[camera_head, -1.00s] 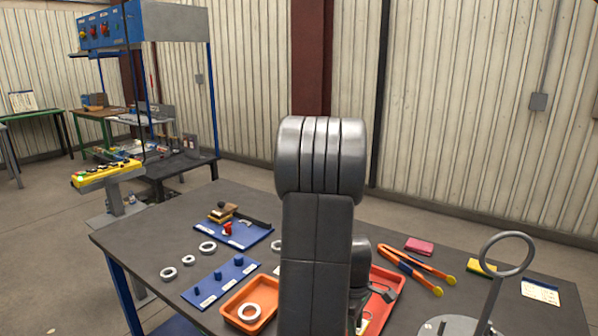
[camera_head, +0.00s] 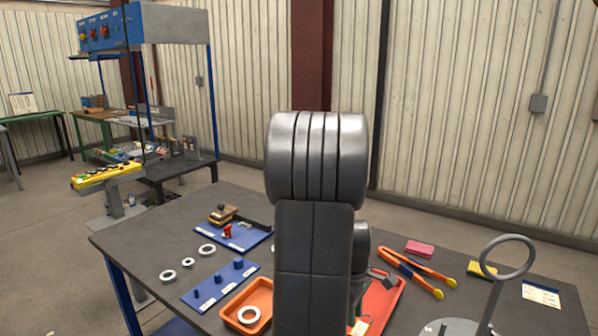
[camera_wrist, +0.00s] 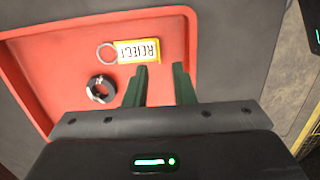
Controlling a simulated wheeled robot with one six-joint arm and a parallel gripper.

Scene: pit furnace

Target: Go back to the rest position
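My gripper (camera_wrist: 160,86) shows in the wrist view with its two dark green fingers apart and nothing between them. It is over a red tray (camera_wrist: 60,45) on the table. In the tray lie a yellow-edged tag reading REJECT (camera_wrist: 138,51) with a ring, and a dark ring (camera_wrist: 101,88). In the head view my arm stands in front of the table and hides most of my gripper and part of the red tray (camera_head: 384,303).
The dark table (camera_head: 170,225) holds a blue board with pegs (camera_head: 228,280), an orange tray (camera_head: 232,310) with a pale ring, loose rings (camera_head: 207,250), orange tongs (camera_head: 415,272) and a ring-topped stand (camera_head: 492,290). A yellow control box (camera_head: 105,177) stands beyond the left side.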

